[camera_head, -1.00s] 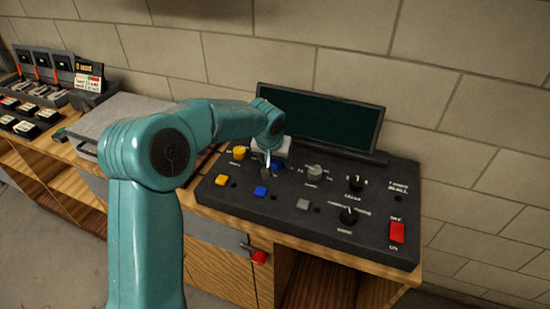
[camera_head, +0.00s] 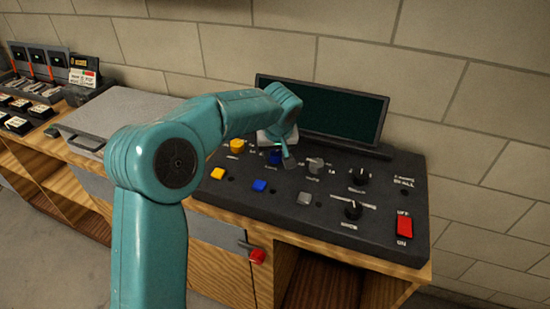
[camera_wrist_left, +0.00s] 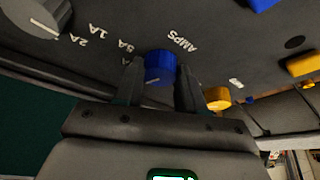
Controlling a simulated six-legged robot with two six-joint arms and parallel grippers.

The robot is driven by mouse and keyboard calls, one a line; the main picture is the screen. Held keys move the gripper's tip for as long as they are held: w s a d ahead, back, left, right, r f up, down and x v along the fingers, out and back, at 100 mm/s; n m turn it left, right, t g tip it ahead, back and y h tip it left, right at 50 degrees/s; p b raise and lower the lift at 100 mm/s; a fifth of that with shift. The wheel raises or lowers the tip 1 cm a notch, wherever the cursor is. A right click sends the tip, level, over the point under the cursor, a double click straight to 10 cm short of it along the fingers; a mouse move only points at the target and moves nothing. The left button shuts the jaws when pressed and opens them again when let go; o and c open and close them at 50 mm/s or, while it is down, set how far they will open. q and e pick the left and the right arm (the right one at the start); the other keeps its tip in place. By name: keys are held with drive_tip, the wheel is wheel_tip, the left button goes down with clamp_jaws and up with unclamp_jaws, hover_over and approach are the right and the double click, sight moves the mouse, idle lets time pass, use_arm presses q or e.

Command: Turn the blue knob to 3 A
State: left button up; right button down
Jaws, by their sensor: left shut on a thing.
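The blue knob (camera_head: 275,157) sits on the dark sloped control panel (camera_head: 270,205), between the yellow knob and the grey knob. My left gripper (camera_head: 283,158) reaches down to it from above and hides part of it. In the left wrist view the blue knob (camera_wrist_left: 160,67) stands between the two fingers of my gripper (camera_wrist_left: 159,80), which is shut on it. White labels beside it include "AMPS", and amp marks run toward the grey knob. The knob's pointer is not clear, so its setting cannot be read. My right gripper is not in view.
A yellow knob (camera_head: 237,146) is left of the blue one and a grey knob (camera_head: 316,164) right of it. Black knobs (camera_head: 359,176), coloured buttons and a red switch (camera_head: 404,226) share the panel. A dark screen (camera_head: 335,112) stands close behind.

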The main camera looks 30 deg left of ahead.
use_arm(q)
drive_tip(key=shift+w+n+g+y+b, duration=0.1)
drive_tip(key=shift+n+g+y+b, duration=0.35)
drive_tip(key=shift+n, duration=1.15)
drive_tip(key=o, duration=1)
drive_tip(key=shift+o, duration=0.2)
drive_tip(key=p+v, duration=0.1)
drive_tip(key=v, duration=1.5)
drive_tip(key=shift+r, duration=0.25)
drive_tip(key=shift+w, duration=0.1)
